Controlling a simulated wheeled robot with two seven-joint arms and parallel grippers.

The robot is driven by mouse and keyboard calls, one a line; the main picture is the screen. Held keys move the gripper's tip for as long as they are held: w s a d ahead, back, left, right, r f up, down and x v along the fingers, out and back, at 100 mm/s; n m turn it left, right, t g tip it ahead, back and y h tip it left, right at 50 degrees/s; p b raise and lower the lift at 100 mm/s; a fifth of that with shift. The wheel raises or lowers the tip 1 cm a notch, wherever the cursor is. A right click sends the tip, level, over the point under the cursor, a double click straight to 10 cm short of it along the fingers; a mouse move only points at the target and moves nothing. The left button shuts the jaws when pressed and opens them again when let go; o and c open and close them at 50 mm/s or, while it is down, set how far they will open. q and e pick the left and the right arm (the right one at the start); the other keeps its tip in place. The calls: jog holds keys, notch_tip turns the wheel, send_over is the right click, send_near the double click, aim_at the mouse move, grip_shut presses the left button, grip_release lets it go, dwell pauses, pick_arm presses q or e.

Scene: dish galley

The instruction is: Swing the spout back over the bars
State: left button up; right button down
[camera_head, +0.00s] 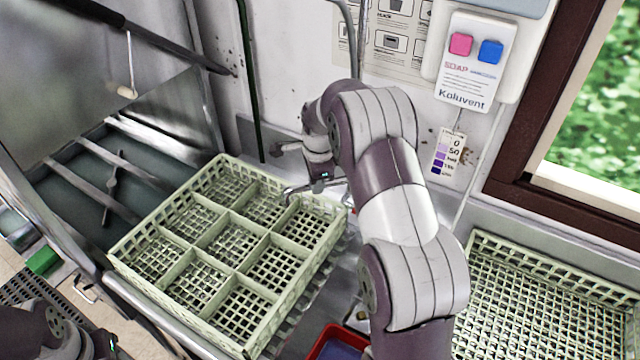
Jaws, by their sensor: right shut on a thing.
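The metal spout (295,190) is a thin bent pipe at the back right corner of the pale green compartment rack (128,262). Its bent end is by the rack's rim. My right gripper (314,184) reaches down from the wall side and is shut on the spout; its fingers are mostly hidden by the wrist. Slatted metal bars (292,328) show along the rack's front right side; the rack covers the rest. My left gripper (104,346) is low in the left corner, its fingers not visible.
The open dish machine (72,190) stands on the left. A second green rack (548,262) lies at the right. A red tray (328,338) is at the bottom middle. A soap dispenser (474,62) and posters are on the back wall.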

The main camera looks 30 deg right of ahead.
jog(key=shift+w+r, duration=0.1)
jog(key=shift+w, duration=0.05)
dwell(0.3)
jog(key=c, duration=1.1)
grip_release()
jog(key=shift+c, duration=0.2)
jog(key=shift+o, duration=0.9)
jog(key=shift+w+d, duration=0.1)
notch_tip(320, 180, up, 12)
jog(key=s+p, duration=0.1)
jog(key=s, duration=0.1)
jog(key=shift+s+a+r, duration=0.15)
jog(key=shift+s+a, duration=0.05)
jog(key=shift+a, duration=0.05)
jog(key=shift+w, duration=0.1)
